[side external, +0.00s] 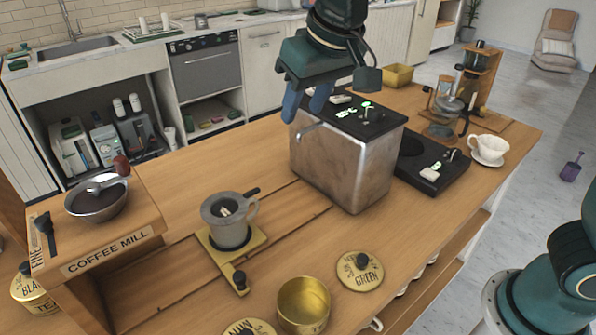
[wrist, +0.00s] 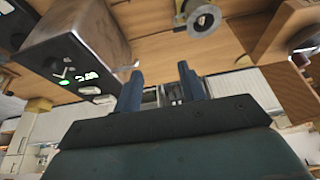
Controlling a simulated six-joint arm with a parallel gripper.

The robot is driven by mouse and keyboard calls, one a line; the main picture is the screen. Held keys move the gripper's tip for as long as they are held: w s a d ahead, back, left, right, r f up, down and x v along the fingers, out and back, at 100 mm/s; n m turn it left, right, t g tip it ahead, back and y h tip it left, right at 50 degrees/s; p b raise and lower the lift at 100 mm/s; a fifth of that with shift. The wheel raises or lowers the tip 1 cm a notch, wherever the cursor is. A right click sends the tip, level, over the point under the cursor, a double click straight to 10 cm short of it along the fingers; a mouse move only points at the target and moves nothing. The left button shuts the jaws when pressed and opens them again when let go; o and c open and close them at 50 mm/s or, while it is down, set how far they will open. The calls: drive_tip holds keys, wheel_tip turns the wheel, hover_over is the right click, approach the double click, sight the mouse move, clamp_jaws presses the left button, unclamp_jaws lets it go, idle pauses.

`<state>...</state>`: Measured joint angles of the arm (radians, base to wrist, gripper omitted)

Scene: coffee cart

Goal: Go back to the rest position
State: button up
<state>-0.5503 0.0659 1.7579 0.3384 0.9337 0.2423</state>
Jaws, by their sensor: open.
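My gripper (side external: 307,100) hangs in the air above the back left of the metal boiler box (side external: 345,165) on the wooden cart. In the wrist view its two blue fingers (wrist: 161,88) stand apart with nothing between them, so it is open and empty. In the side view one finger partly overlaps the left edge of the box's dark top. In the wrist view the box (wrist: 75,45) lies to the left of the fingers, and a grey dripper on a cup (wrist: 203,20) lies beyond them.
The cup with dripper (side external: 229,222) stands on a gold stand. A coffee mill (side external: 98,200) is at left. A gold tin (side external: 303,305) and lid (side external: 360,272) are in front. A white cup (side external: 488,150) and glass brewer (side external: 447,103) stand at right. The cart top left of the box is mostly clear.

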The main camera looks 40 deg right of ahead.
drive_tip(key=s+d, duration=1)
drive_tip(key=d, duration=0.2)
drive_tip(key=s+d+f, duration=0.2)
drive_tip(key=s, duration=0.4)
drive_tip(key=s+d+f+t, duration=0.1)
drive_tip(key=s+d+f, duration=0.1)
drive_tip(key=s, duration=0.4)
drive_tip(key=shift+d+f, duration=0.35)
drive_tip(key=shift+d, duration=0.3)
